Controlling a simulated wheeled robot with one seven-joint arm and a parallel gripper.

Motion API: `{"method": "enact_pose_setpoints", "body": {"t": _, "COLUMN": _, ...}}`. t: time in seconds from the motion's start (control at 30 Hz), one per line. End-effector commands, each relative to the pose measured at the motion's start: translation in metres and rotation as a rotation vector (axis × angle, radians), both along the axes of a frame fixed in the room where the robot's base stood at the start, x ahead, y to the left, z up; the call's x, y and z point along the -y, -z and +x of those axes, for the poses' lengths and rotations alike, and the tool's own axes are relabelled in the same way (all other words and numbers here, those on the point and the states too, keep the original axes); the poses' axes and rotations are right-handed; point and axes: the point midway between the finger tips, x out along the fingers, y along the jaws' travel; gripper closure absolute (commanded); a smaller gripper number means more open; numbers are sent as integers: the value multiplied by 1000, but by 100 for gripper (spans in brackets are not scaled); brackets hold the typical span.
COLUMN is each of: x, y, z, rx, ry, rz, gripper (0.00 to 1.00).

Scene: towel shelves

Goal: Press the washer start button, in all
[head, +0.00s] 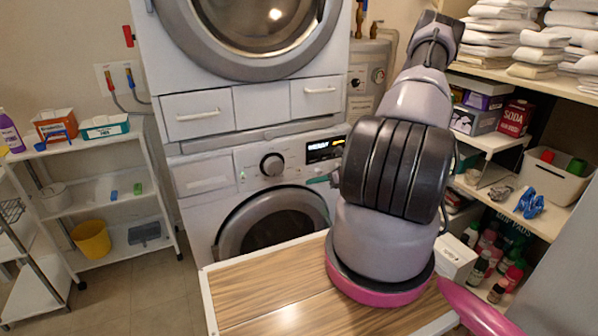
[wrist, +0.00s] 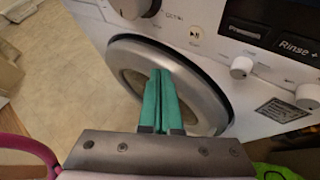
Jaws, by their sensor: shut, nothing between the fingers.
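The washer (head: 220,173) is the lower white machine in the head view, with a dial (head: 272,164) and a lit display (head: 322,149) on its panel. In the wrist view the washer's panel (wrist: 213,25) fills the top. A small round button with a start/pause mark (wrist: 195,33) sits right of the dial there. My gripper (wrist: 162,73) is shut and empty, its green fingers together in front of the round door (wrist: 203,88), below the button in the picture and apart from it. In the head view its green tip (head: 318,180) shows left of my arm, which hides part of the panel.
A second machine (head: 258,60) is stacked above the washer. A wooden top (head: 270,296) lies in front, under my arm. A white cart (head: 118,190) stands left. Loaded shelves (head: 535,85) stand right. Open floor (head: 135,290) shows at lower left.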

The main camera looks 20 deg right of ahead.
Motion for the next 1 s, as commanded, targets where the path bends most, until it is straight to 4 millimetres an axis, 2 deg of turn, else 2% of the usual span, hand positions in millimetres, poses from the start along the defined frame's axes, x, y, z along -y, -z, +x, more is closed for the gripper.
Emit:
{"method": "enact_pose_setpoints", "body": {"t": 0.2, "x": -1, "y": 0, "z": 33, "rx": 2, "ry": -1, "rz": -1, "gripper": 100}}
{"method": "enact_pose_setpoints", "body": {"t": 0.4, "x": -2, "y": 0, "z": 54, "rx": 0, "ry": -1, "rz": -2, "gripper": 100}}
{"method": "enact_pose_setpoints", "body": {"t": 0.6, "x": -3, "y": 0, "z": 62, "rx": -1, "ry": -1, "rz": 1, "gripper": 100}}
{"method": "enact_pose_setpoints", "body": {"t": 1.0, "x": -2, "y": 0, "z": 62, "rx": -1, "ry": 0, "rz": 1, "gripper": 100}}
